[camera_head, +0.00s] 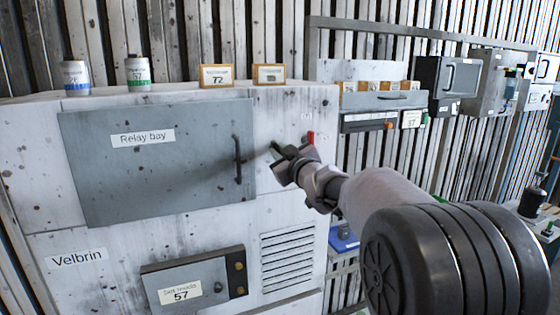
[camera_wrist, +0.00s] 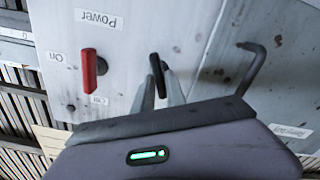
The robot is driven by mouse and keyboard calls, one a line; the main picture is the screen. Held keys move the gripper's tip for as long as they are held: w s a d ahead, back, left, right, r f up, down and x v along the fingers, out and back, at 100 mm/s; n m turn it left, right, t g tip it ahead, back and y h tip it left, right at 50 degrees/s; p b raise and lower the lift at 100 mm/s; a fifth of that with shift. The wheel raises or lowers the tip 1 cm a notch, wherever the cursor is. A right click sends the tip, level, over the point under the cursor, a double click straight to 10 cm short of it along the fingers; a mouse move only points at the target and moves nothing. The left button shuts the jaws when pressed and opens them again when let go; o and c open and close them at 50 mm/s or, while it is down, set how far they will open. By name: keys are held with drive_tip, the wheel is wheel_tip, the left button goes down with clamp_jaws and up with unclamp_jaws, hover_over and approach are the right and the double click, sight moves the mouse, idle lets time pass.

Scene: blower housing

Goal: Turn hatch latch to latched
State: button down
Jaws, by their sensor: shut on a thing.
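The hatch is a grey door (camera_head: 150,165) labelled "Relay bay" on the front of a white cabinet, and it looks closed. Its latch, a small dark lever, sits just right of the door's edge; it shows in the wrist view as a black upright bar (camera_wrist: 156,68). My gripper (camera_head: 282,155) reaches in from the right, and in the wrist view its two grey fingers (camera_wrist: 160,90) are shut on the latch from both sides. The fingers and arm partly hide the latch in the head view. I cannot tell whether it is latched.
A red power switch (camera_wrist: 90,68) stands close beside the fingers, with "Power" and "On" labels. The hatch's bent black handle (camera_head: 238,160) sticks out on the latch's other side. Cans and label blocks (camera_head: 216,76) stand on the cabinet top. A panel (camera_head: 195,275) and vent lie below.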

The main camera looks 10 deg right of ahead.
drive_tip(key=n+b, duration=0.2)
drive_tip(key=n, duration=0.2)
drive_tip(key=n+b, duration=0.2)
drive_tip(key=n, duration=0.2)
drive_tip(key=n+b, duration=0.2)
drive_tip(key=n, duration=0.2)
drive_tip(key=shift+a+f+n+b, duration=0.2)
drive_tip(key=shift+f+n+b, duration=0.1)
drive_tip(key=shift+f+b, duration=0.1)
drive_tip(key=shift+r, duration=0.1)
drive_tip(key=c, duration=1.4)
unclamp_jaws()
drive_tip(key=shift+c, duration=0.2)
drive_tip(key=shift+s, duration=0.1)
drive_tip(key=v, duration=1.7)
drive_tip(key=shift+s+b, duration=0.2)
drive_tip(key=shift+b, duration=0.15)
